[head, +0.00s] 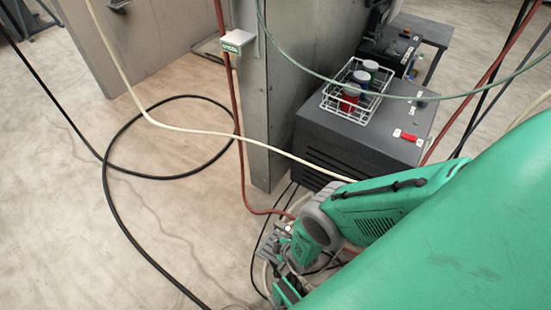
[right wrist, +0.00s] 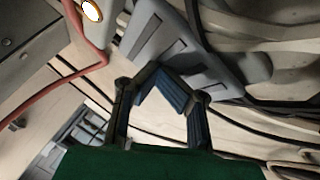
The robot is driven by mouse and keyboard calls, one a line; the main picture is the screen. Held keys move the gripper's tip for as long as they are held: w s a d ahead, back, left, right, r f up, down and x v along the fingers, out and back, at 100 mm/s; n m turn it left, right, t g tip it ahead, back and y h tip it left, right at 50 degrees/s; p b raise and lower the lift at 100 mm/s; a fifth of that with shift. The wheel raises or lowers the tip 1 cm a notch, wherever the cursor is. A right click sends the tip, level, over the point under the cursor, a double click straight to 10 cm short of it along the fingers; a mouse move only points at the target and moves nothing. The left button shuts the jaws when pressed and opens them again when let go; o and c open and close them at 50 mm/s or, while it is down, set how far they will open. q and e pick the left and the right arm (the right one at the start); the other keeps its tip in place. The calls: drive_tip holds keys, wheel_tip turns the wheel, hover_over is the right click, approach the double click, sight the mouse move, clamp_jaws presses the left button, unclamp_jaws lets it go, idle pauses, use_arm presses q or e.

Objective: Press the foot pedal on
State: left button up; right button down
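No foot pedal can be told for certain in either view. In the right wrist view, my right gripper (right wrist: 157,78) has its two blue-padded fingers drawn together at the tips, with nothing seen between them. A pale grey part with dark slots (right wrist: 150,40) lies just beyond the tips; I cannot tell what it is or whether the gripper touches it. In the head view, my green right arm comes in from the right and hides much of the floor at bottom centre. My left gripper is not in view.
A dark grey cabinet (head: 345,140) carries a white wire basket (head: 337,97) of jars. A grey upright panel (head: 255,100) stands beside it. A red hose (head: 240,150) runs down the panel towards my arm. A black cable (head: 106,190) loops over otherwise open floor at left.

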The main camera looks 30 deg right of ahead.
wheel_tip(320, 180, up, 6)
drive_tip(key=p, duration=0.5)
drive_tip(key=shift+w+r, duration=0.1)
drive_tip(key=shift+a, duration=0.1)
idle(0.4)
